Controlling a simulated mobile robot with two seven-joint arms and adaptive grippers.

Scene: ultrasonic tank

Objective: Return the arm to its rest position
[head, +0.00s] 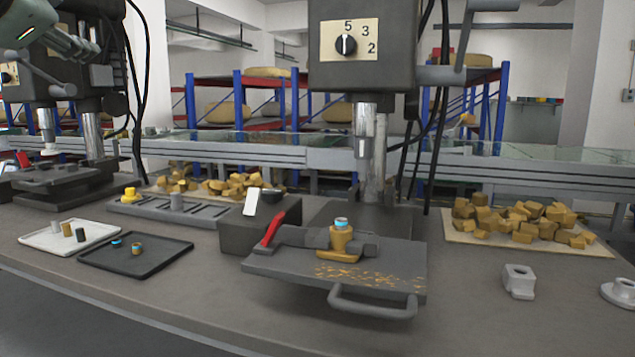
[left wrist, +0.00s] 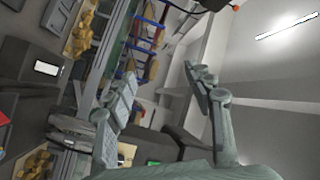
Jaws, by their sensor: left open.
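My left arm (head: 62,42) shows only in the top left corner of the head view, raised high above the bench and well apart from the parts on it. In the left wrist view my left gripper (left wrist: 158,88) is open, its two grey-green fingers spread wide with nothing between them. The wrist view is tilted, with the ceiling and a lamp on its right side and the bench on its left. My right gripper is in neither view.
A drill press vise (head: 375,262) holding a brass part (head: 341,240) stands at the bench's centre. A white tray (head: 40,240) and a black tray (head: 165,262) lie at left. Yellowish blocks (head: 530,222) are piled at right. Another press (head: 92,135) stands below my left arm.

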